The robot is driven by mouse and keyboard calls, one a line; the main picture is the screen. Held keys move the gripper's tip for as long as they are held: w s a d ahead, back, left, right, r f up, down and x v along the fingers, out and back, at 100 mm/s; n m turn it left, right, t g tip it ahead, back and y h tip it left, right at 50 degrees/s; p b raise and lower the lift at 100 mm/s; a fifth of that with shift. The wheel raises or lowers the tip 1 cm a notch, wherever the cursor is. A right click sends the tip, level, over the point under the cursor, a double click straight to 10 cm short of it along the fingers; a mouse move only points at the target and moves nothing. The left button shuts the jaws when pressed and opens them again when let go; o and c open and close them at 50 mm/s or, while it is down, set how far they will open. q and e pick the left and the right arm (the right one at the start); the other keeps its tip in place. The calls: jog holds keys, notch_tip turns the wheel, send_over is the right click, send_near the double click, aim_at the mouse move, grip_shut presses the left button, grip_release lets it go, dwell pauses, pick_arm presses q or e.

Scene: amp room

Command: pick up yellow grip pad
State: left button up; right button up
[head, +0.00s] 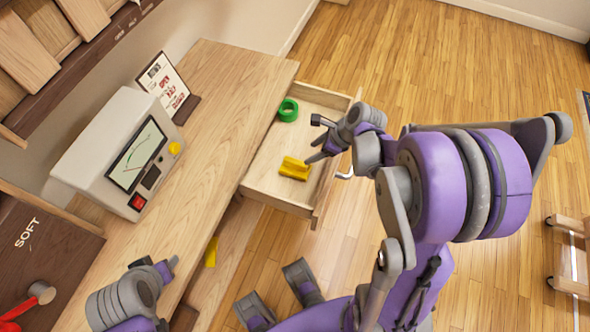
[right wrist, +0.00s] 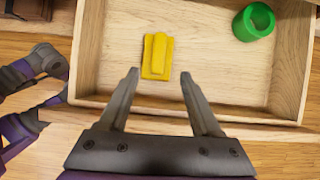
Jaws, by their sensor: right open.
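The yellow grip pad (head: 294,168) lies in the open wooden drawer (head: 262,172), near its front. The pad is not between the fingers.
A green ring-shaped object (head: 288,110) is in the drawer's back corner. A meter box (head: 125,150) and a sign (head: 166,84) stand on the desk (head: 232,90). A yellow piece (head: 211,252) shows below the desk edge. The drawer walls surround the pad.

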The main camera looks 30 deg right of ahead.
aim_at(296, 161)
jog(key=shift+m, duration=0.3)
jog(key=x, duration=0.5)
jog(key=shift+d+b, duration=0.25)
jog(key=shift+b, duration=0.15)
jog(key=shift+a+x, duration=0.2)
jog(key=shift+x, duration=1.35)
jog(key=shift+a+x, duration=0.25)
jog(key=shift+x, duration=1.3)
jog(key=shift+d+r, duration=0.1)
jog(key=shift+r, duration=0.1)
jog(key=shift+c, duration=0.3)
grip_shut()
